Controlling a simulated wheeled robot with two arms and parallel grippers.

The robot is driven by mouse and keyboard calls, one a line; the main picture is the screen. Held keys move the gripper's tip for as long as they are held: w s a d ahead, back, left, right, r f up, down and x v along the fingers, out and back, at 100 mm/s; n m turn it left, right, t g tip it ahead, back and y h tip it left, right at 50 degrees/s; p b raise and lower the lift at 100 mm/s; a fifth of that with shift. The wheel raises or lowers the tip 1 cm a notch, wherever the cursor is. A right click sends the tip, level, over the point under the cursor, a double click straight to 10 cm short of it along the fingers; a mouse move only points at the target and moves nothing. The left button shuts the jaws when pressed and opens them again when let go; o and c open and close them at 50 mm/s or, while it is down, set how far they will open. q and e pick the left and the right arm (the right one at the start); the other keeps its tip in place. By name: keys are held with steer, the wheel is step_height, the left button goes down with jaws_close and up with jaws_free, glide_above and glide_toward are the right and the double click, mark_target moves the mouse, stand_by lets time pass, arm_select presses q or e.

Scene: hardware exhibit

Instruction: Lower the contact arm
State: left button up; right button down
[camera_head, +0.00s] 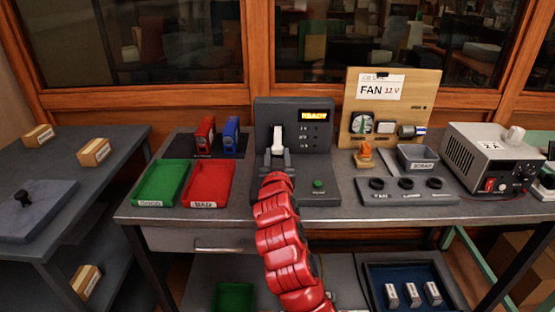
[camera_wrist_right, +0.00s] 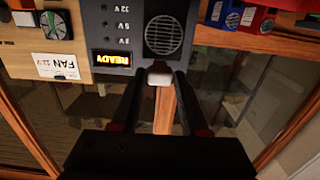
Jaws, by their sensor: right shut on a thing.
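The tester (camera_head: 297,122) is a dark grey unit with a lit READY display, standing on the middle of the bench. Its contact arm (camera_head: 278,142) shows as a pale, upright piece at the front of the panel. My right gripper (camera_head: 276,158), on a red arm, is at the contact arm. In the wrist view, which is upside down, the pale end of the contact arm (camera_wrist_right: 160,76) sits between the fingertips, and the gripper is shut on it. The fingers hide its lower part. My left gripper is not in view.
A green tray (camera_head: 160,184) and a red tray (camera_head: 208,184) lie left of the tester, with red and blue blocks behind. A fan board (camera_head: 390,100), a grey scrap bin (camera_head: 418,158) and a power supply (camera_head: 490,155) stand right. A green button (camera_head: 318,184) is close to my gripper.

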stand_by(0.4)
steer(key=c, duration=0.8)
jaws_free()
steer(key=o, duration=0.4)
steer(key=shift+w+f, duration=0.2)
steer(key=shift+w, duration=0.05)
steer(key=shift+s+r, duration=0.1)
steer(key=s+p, duration=0.5)
steer(key=s, duration=1.2)
steer(key=shift+s+r, duration=0.15)
steer(key=shift+s, duration=0.05)
